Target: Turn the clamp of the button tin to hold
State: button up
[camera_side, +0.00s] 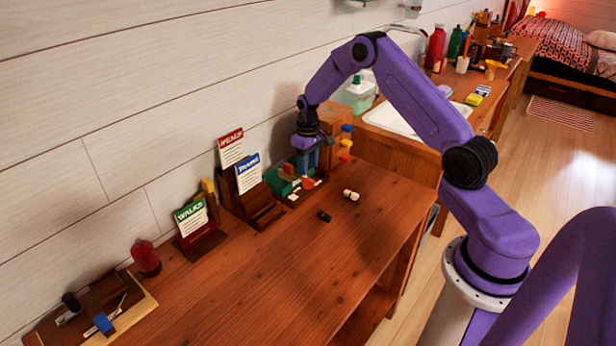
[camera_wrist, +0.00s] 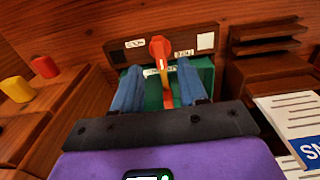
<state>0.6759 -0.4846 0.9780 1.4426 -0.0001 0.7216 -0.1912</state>
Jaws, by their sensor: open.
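The green button tin (camera_side: 281,184) sits at the back of the wooden bench, against a dark wooden stand. In the wrist view the green tin (camera_wrist: 207,74) is partly hidden by my fingers. Its clamp (camera_wrist: 160,50) has a red-orange head and a yellow-orange stem running down the picture between my fingers. Small white labels (camera_wrist: 135,43) flank the clamp on the dark board; their words are too small to read surely. My gripper (camera_wrist: 159,72) is open, its two blue fingers on either side of the clamp, with gaps visible. In the side view my gripper (camera_side: 306,165) points down over the tin.
Card holders with "WALKS" (camera_side: 191,216) and other cards stand left of the tin. A cream spool-like piece (camera_side: 351,195) and a small black piece (camera_side: 324,216) lie in front. The bench's front is clear.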

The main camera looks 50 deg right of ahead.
aim_at(308, 179)
jog(key=shift+f, duration=2.5)
grip_shut()
